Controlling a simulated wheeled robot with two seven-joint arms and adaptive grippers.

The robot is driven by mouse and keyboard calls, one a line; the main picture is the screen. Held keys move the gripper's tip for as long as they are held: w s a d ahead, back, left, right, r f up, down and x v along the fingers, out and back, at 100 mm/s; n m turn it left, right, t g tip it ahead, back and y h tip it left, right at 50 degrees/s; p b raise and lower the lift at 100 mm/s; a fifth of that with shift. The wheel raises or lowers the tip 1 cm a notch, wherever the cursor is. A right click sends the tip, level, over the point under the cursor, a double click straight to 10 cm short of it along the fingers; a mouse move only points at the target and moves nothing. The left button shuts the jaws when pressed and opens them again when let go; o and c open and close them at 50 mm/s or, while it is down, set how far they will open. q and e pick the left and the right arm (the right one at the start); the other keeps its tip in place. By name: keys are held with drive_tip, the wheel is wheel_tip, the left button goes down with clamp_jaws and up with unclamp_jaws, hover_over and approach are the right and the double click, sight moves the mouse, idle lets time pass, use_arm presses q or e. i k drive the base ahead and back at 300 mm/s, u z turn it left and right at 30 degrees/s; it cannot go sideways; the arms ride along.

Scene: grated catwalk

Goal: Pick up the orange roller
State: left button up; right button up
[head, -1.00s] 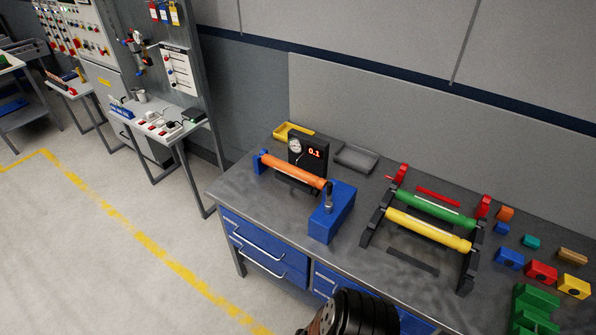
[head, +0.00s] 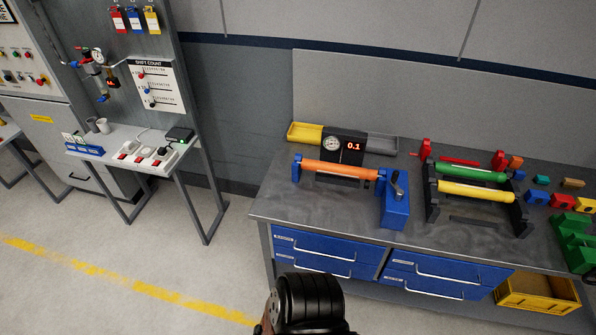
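The orange roller (head: 340,170) lies level between two blue supports on the grey workbench (head: 340,228). Its left end meets a small blue post (head: 296,168). Its right end meets a larger blue block (head: 396,206) with a dark crank-like handle on top. Neither gripper's fingers show in the head view. A dark, ribbed part of my arm shows at the bottom middle, in front of the bench and well apart from the roller.
Behind the roller stand a black gauge box (head: 343,147) reading 0.1, a yellow tray (head: 304,133) and a grey tray (head: 381,144). To the right, a black rack holds a green roller (head: 470,174) and a yellow roller (head: 476,190). The bench front left of the roller is clear.

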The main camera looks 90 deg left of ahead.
sight(308, 165)
drive_tip(key=k, duration=0.85)
drive_tip(key=u, duration=0.25)
